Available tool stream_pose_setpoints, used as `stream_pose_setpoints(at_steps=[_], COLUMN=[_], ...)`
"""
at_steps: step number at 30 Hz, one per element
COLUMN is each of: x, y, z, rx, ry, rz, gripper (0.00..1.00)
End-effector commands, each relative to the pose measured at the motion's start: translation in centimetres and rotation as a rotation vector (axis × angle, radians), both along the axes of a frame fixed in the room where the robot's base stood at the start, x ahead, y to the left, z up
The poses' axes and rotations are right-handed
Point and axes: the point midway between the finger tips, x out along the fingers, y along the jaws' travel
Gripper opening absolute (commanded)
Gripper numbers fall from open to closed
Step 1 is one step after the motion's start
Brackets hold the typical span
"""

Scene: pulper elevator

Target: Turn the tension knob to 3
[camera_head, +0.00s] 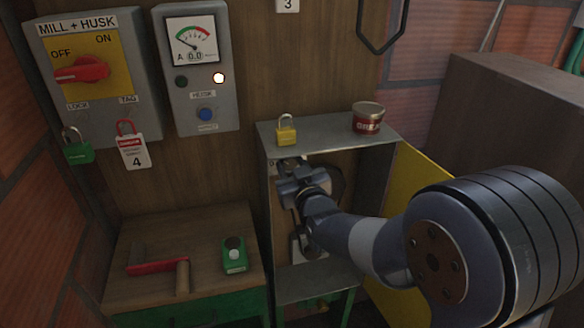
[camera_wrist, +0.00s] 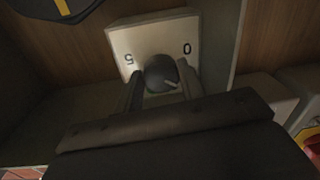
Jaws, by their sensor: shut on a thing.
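The tension knob (camera_wrist: 160,70) is a dark round knob on a pale dial plate (camera_wrist: 136,42) in the wrist view. The figures 5 and 0 show on the plate; its other figures are hidden behind my gripper. In the head view my gripper (camera_head: 293,180) reaches into the open metal cabinet (camera_head: 330,130) and covers the knob.
A yellow padlock (camera_head: 286,131) and a red tin (camera_head: 368,118) stand on the cabinet top. The yellow door (camera_head: 422,190) hangs open at right. A bench (camera_head: 205,225) at left holds a red-handled tool (camera_head: 158,267) and a green device (camera_head: 234,256). Switch boxes hang above.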

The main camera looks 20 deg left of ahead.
Motion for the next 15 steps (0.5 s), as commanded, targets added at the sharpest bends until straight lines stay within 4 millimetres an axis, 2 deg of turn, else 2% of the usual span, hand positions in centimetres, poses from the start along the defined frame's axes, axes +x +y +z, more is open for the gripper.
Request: stream_pose_setpoints(at_steps=[8,15], x=[-0.01,-0.04], y=[0.05,0.09], z=[-0.43,-0.71], rx=[0.073,0.23], ry=[0.042,0.135], rz=[0.001,0.001], gripper=[0.15,0.15])
